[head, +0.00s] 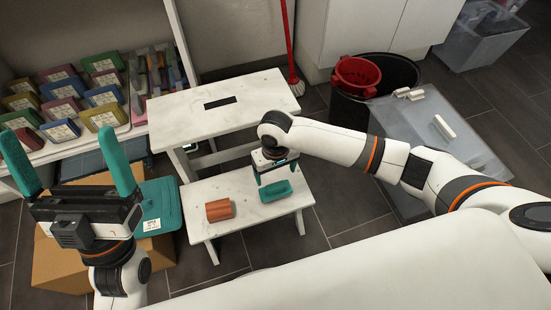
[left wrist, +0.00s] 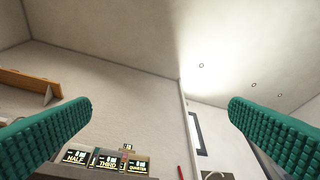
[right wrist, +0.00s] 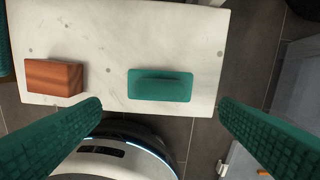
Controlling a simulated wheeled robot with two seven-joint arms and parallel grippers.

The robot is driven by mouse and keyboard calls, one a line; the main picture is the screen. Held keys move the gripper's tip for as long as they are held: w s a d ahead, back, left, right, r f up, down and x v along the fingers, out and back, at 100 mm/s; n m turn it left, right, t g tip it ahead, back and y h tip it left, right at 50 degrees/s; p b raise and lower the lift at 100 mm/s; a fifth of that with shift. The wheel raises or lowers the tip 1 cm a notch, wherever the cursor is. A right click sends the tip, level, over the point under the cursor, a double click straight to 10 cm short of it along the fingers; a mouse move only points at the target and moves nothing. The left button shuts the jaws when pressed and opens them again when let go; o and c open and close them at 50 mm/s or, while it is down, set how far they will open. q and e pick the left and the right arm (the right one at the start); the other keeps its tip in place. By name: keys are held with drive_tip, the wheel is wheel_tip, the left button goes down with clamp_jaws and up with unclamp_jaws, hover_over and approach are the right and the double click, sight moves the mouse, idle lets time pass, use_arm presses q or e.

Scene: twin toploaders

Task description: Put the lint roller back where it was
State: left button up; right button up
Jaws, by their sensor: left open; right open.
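I cannot pick out a lint roller with certainty. A teal block with a raised ridge (head: 275,190) lies on the low step of the white stool; it also shows in the right wrist view (right wrist: 160,85). A reddish-brown block (head: 219,210) lies left of it, also in the right wrist view (right wrist: 54,77). My right gripper (head: 275,175) is open above the teal block, its fingers (right wrist: 160,104) apart and empty. My left gripper (head: 64,140) is open and empty, pointing up at the left; the left wrist view shows its fingers (left wrist: 160,106) against wall and ceiling.
The white stool (head: 175,120) has a higher step behind. A shelf (head: 60,155) of colored boxes stands left, above a cardboard box (head: 60,255). A black bin (head: 345,110) with a red bucket (head: 362,74) and a translucent container (head: 400,125) with white pieces (head: 444,127) stand right.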

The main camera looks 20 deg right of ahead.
drive_tip(key=a+r+n+t+y+p, duration=0.1)
drive_tip(key=a+r+n+t+y, duration=0.2)
drive_tip(key=a+r+t+y, duration=0.95)
use_arm(q)
drive_tip(key=w+f+g+y, duration=0.1)
drive_tip(key=w+f+g, duration=0.2)
drive_tip(key=w+g, duration=0.1)
drive_tip(key=shift+w+d+f+g+y, duration=0.3)
drive_tip(key=shift+w+d+y, duration=0.15)
drive_tip(key=shift+w, duration=0.3)
use_arm(e)
drive_tip(key=s+d+r+t+h, duration=0.2)
drive_tip(key=s+d+r+t, duration=0.1)
drive_tip(key=r, duration=0.5)
drive_tip(key=s+d+r+t+h, duration=0.1)
drive_tip(key=s+d+r+t, duration=0.1)
drive_tip(key=d+r+t, duration=0.3)
drive_tip(key=s+d+r+m+t+h, duration=0.1)
drive_tip(key=s+d+r+t+h, duration=0.1)
drive_tip(key=r, duration=1)
drive_tip(key=s+d+t, duration=0.1)
drive_tip(key=d+t, duration=0.1)
drive_tip(key=d, duration=0.1)
drive_tip(key=shift+s+r+t+h, duration=0.25)
drive_tip(key=shift+s+t+h, duration=0.05)
drive_tip(key=shift+t+h, duration=0.05)
